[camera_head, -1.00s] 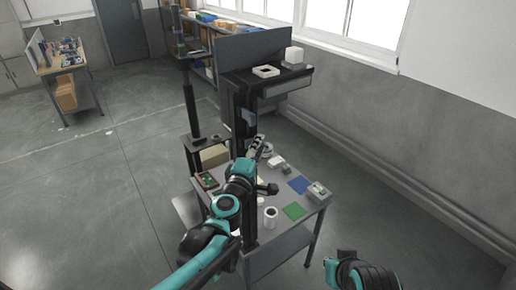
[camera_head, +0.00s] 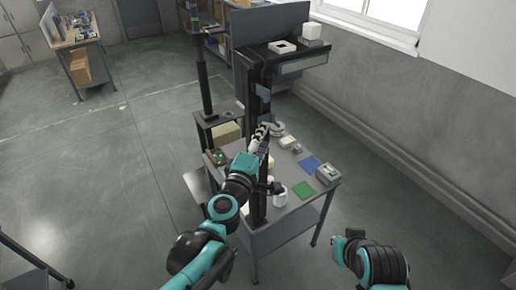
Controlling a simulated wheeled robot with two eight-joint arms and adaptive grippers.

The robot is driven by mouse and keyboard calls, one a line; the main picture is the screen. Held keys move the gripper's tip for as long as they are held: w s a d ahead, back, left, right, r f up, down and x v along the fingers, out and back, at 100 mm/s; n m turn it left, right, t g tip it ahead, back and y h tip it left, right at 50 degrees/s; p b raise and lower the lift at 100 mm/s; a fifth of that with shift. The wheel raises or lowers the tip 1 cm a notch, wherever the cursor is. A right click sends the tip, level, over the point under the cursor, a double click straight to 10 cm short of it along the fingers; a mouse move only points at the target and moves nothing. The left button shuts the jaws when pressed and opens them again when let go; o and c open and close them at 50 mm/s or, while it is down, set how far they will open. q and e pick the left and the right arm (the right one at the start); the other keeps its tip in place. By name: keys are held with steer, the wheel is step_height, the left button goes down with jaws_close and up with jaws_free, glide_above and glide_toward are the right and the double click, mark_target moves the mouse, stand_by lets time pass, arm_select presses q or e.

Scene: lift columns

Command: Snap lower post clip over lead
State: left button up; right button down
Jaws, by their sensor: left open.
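A dark upright post (camera_head: 258,105) stands at the table's near-left side and carries a raised shelf. My left arm comes in from the lower left, and its gripper (camera_head: 260,134) is at the post's lower half, open. I cannot tell whether its fingers touch the post or a clip. The clip and the lead are too small to make out; a small grey-blue part (camera_head: 263,90) shows on the post above the gripper. My right arm shows at the lower right, with its end (camera_head: 345,246) off the table's front right; its finger state is unclear.
A second dark post (camera_head: 204,85) stands to the left. Floor at left is open.

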arm_select(q)
steer(key=shift+v, duration=2.45)
steer(key=s+f+m+g+h+b, duration=0.1)
steer(key=s+f+m+g+b, duration=0.15)
steer(key=f+m+b, duration=0.4)
steer(key=s+f+m+g+h+b, duration=0.1)
steer(key=s+f+m+g+b, duration=0.2)
steer(key=f+b, duration=0.65)
steer(key=s+a+f+m+g+y+b, duration=0.1)
steer(key=s+a+f+y+b, duration=0.1)
steer(key=f, duration=0.6)
steer(key=s+a+f+m+g+y+b, duration=0.2)
steer(key=s+a+f+b, duration=0.1)
steer(key=a+f, duration=0.4)
steer(key=s+a+f+m+g+y+b, duration=0.2)
steer(key=s+a+f+y, duration=0.1)
steer(key=f, duration=0.5)
steer(key=shift+s+a+f+b, duration=0.3)
steer(key=shift+s+a, duration=0.5)
steer(key=shift+s, duration=0.05)
